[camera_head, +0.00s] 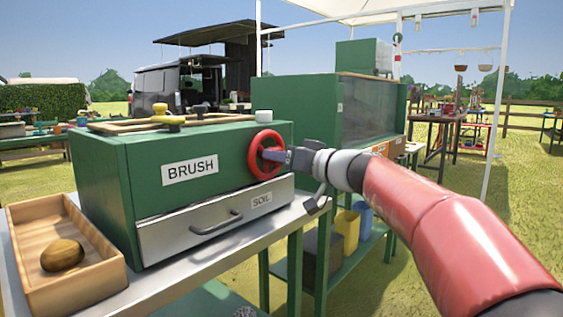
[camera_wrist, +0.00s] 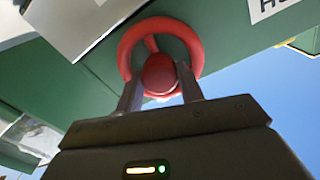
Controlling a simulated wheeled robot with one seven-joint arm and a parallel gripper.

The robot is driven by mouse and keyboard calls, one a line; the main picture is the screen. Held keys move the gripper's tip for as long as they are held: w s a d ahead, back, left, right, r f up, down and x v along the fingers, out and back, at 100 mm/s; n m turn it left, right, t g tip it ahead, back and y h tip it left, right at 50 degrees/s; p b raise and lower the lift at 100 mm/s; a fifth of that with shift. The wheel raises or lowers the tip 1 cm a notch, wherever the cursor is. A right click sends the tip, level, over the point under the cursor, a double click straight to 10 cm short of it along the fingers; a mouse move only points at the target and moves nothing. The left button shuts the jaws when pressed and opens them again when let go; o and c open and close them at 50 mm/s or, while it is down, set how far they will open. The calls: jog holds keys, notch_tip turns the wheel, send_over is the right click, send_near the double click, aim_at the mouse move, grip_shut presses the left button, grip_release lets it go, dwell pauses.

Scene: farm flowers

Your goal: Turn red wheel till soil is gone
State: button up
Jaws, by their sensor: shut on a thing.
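The red wheel (camera_head: 266,155) is on the front of the green box labelled BRUSH (camera_head: 205,150), at its upper right. My gripper (camera_head: 284,156) reaches in from the right and is shut on the wheel. In the wrist view the two fingers of my gripper (camera_wrist: 159,92) stand either side of the wheel's round red hub, with the red rim (camera_wrist: 160,24) curving around beyond them. The grey drawer labelled SOIL (camera_head: 215,222) is closed below the wheel. A brown potato-like lump (camera_head: 62,255) lies in the wooden tray (camera_head: 35,213) at the left. Any soil inside the box is hidden.
The box stands on a grey metal table (camera_head: 165,285). Yellow, black and white knobs and a wooden frame (camera_head: 170,122) are on its top. A larger green cabinet (camera_head: 340,110) stands behind to the right, with yellow and blue bins (camera_head: 347,231) below. A white canopy post rises beyond.

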jog(key=shift+d+f+m+g+y+p, duration=0.15)
jog(key=shift+m+p, duration=1.1)
jog(key=shift+m, duration=3.25)
jog(key=shift+a+r+m+g+y+p, duration=0.2)
jog(key=shift+m+p, duration=1.1)
jog(key=shift+m, duration=3.2)
jog(key=shift+d+f+m+g+h+p, duration=0.2)
jog(key=shift+m+p, duration=1.05)
jog(key=shift+m, duration=3.25)
jog(key=o, duration=1)
